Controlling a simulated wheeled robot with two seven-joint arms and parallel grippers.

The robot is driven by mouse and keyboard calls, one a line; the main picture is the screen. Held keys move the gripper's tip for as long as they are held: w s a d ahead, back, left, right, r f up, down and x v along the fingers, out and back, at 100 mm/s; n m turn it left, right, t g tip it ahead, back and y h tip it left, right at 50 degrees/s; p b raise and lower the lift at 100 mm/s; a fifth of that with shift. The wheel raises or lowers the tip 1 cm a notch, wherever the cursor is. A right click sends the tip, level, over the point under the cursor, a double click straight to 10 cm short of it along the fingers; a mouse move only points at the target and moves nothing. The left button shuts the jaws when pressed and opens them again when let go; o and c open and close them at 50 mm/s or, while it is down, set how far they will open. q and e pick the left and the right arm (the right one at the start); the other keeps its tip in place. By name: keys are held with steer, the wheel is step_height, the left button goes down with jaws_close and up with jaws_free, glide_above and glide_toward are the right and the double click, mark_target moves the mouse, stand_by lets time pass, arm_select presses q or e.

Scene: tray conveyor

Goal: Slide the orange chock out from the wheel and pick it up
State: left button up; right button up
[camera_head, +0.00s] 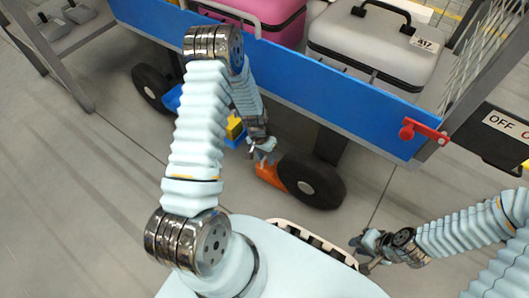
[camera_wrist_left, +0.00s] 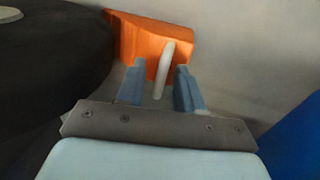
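The orange chock (camera_head: 269,176) lies on the floor against the left side of the black cart wheel (camera_head: 316,184). In the left wrist view the chock (camera_wrist_left: 135,38) shows a pale handle (camera_wrist_left: 164,70) standing out from it, with the wheel (camera_wrist_left: 50,75) close at its left. My left gripper (camera_head: 262,150) is just above the chock. In the left wrist view its two blue-grey fingers (camera_wrist_left: 158,86) are apart, one on each side of the handle, with gaps visible. My right gripper (camera_head: 360,254) is empty, away from the chock, its fingers apart.
The cart's blue side panel (camera_head: 290,78) stands above the wheel and carries a pink case (camera_head: 262,14) and a grey case (camera_head: 372,45). A red latch (camera_head: 424,131) sticks out at its right. Another wheel (camera_head: 152,88) is at the left.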

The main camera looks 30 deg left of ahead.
arm_select(q)
steer(key=shift+f, duration=0.1)
jaws_close()
arm_select(e)
steer(key=shift+s, duration=0.1)
stand_by(0.4)
